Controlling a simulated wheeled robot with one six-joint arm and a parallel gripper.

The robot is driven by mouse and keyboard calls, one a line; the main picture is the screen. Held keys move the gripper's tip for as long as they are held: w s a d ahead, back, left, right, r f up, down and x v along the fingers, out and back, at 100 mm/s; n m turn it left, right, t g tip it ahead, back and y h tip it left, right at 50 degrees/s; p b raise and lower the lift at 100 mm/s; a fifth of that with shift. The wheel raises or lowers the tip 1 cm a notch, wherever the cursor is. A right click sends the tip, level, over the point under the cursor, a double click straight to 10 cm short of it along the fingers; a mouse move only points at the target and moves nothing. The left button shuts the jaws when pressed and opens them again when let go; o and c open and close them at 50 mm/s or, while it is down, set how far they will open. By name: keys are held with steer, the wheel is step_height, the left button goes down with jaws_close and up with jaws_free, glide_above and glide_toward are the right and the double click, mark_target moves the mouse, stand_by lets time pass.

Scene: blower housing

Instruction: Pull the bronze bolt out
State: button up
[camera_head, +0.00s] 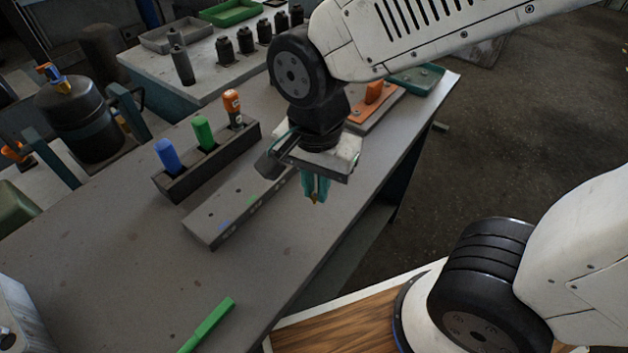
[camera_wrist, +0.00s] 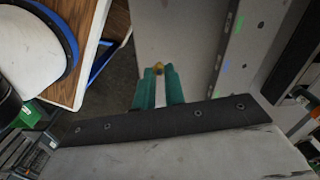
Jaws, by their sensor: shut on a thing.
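My gripper (camera_head: 314,192) has teal fingers pointing down and is shut on a small bronze bolt (camera_head: 314,201), whose tip shows just below the fingertips. The bolt (camera_wrist: 158,66) also shows between the fingertips (camera_wrist: 158,75) in the wrist view. The long grey block (camera_head: 222,228) with holes and blue and green marks lies on the table to the left of my gripper. In the wrist view the block (camera_wrist: 245,40) is to the right, and the bolt appears apart from it. Most of the bolt is hidden by the fingers.
A dark rack (camera_head: 225,152) holds blue, green and orange handles behind the block. An orange piece (camera_head: 374,92) lies on a tray behind my gripper. A green bar (camera_head: 208,325) lies on the grey table (camera_head: 120,260) in front. The table's right edge is close to my gripper.

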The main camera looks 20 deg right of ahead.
steer(key=shift+r, duration=2.5)
